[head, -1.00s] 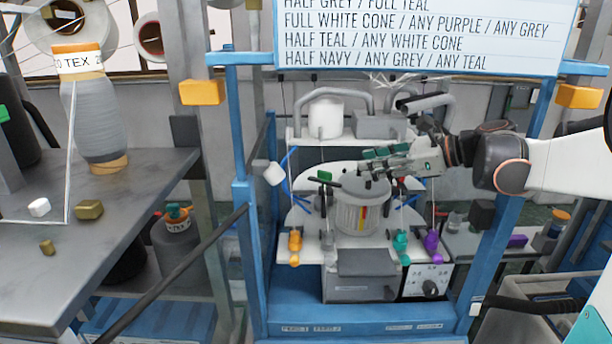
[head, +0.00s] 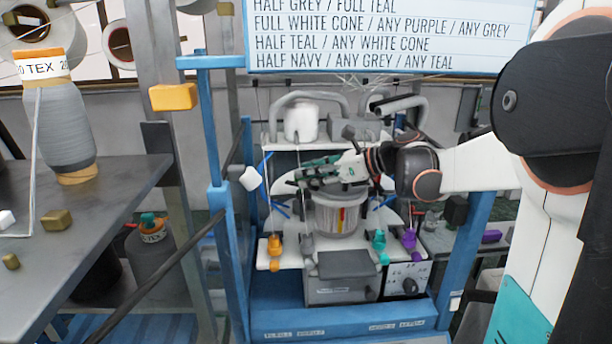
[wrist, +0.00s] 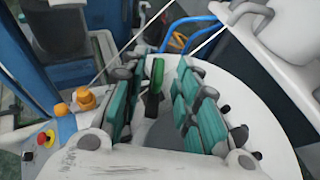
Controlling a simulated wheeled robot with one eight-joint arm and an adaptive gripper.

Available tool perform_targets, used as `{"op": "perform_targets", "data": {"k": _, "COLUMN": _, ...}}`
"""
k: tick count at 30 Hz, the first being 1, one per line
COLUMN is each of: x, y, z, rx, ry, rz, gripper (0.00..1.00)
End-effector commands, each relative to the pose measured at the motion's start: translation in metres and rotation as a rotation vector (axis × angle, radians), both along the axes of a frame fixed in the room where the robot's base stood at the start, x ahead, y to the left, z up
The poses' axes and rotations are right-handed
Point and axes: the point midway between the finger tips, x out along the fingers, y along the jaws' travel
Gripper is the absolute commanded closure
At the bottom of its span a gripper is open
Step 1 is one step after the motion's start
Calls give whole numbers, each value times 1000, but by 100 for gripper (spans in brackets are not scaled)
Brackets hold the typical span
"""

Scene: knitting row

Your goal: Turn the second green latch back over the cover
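A green latch (wrist: 157,74) stands between my gripper's two fingers in the wrist view, slightly closer to the left finger, with a dark part below it. My gripper (wrist: 160,92) has teal-padded fingers spread apart with a clear gap on the latch's right side. In the head view my gripper (head: 303,175) reaches in from the right above the knitting cylinder (head: 338,216). It hides the cylinder's top there, so I cannot make out the cover or the latches. A broad white rounded surface (wrist: 262,125) lies under the fingers in the wrist view; I cannot tell whether it is the cover.
Blue frame posts (head: 216,150) flank the machine. Orange (head: 275,245), teal (head: 379,240) and purple (head: 409,238) yarn feeders stand at its front. Thin yarns run near the fingers. A grey table (head: 110,205) with a yarn cone (head: 72,130) is at the left.

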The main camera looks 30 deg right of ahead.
Motion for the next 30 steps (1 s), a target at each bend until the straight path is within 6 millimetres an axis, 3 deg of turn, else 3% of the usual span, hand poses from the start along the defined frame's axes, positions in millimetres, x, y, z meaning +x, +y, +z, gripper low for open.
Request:
{"op": "perform_targets", "data": {"k": 14, "x": 10, "y": 8, "z": -5, "rx": 0, "ry": 0, "rz": 0, "gripper": 71}}
{"op": "perform_targets", "data": {"k": 18, "x": 10, "y": 8, "z": -5, "rx": 0, "ry": 0, "rz": 0, "gripper": 100}}
{"op": "perform_targets", "data": {"k": 30, "x": 11, "y": 7, "z": -6, "rx": -1, "ry": -1, "rz": 34, "gripper": 100}}
